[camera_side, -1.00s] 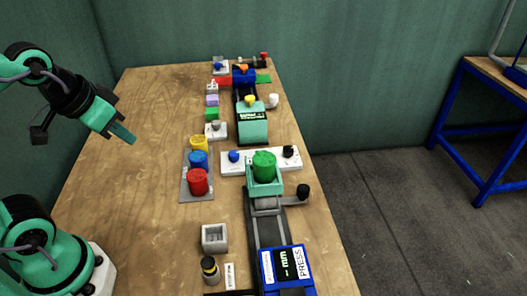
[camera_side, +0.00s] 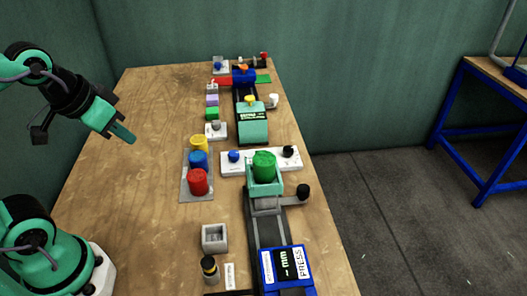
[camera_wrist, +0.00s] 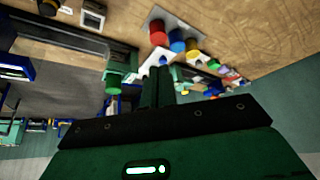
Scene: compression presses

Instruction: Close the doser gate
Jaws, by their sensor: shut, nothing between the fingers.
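The doser is a teal hopper (camera_side: 264,188) holding a green canister (camera_side: 264,163), at the head of a dark conveyor. A grey arm with a black knob (camera_side: 303,191) sticks out to its right, probably the gate handle. The gate's own position is hard to make out. The green canister also shows in the wrist view (camera_wrist: 114,80). My gripper (camera_side: 128,137) is shut and empty, raised above the left part of the table, well left of the doser. Its fingers also show in the wrist view (camera_wrist: 158,85).
Red (camera_side: 197,182), blue (camera_side: 198,160) and yellow (camera_side: 199,143) canisters stand on a grey tray left of the doser. A white panel (camera_side: 222,160) with blue and black knobs lies behind it. A blue press (camera_side: 287,266) stands in front. The left table area is clear.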

